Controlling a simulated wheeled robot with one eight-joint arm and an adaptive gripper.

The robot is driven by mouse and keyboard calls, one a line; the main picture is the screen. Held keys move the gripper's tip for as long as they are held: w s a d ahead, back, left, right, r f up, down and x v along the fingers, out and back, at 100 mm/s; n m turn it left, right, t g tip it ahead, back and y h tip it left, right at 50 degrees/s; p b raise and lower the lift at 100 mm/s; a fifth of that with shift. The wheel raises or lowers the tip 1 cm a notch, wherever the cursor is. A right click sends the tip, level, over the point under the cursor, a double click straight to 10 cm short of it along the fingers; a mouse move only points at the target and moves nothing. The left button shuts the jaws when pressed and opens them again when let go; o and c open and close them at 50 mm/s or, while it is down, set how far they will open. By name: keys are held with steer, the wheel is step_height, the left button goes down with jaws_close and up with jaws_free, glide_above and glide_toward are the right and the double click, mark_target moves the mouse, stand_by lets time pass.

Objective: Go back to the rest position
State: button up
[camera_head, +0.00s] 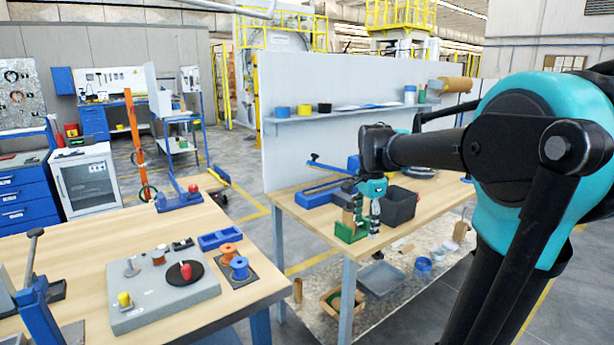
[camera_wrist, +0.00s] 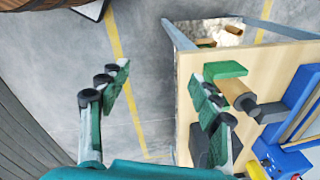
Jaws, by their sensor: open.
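My gripper (camera_head: 367,214) hangs in front of the right workbench (camera_head: 315,205) in the head view, fingers pointing down.
A black bin (camera_head: 399,207) and a blue tool (camera_head: 322,193) stand on the right bench. A grey panel with a shelf (camera_head: 335,115) rises behind. The left bench (camera_head: 80,268) carries a grey plate (camera_head: 165,295) and spools (camera_head: 239,268). Open floor separates the benches.

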steer(key=s+d+f+n+t, duration=0.2)
steer(key=s+f+n+t, duration=0.1)
steer(key=s+f+n, duration=1.1)
steer(key=s+f, duration=0.3)
steer(key=f, duration=0.3)
steer(key=shift+s+d, duration=0.3)
steer(key=shift+s, duration=0.1)
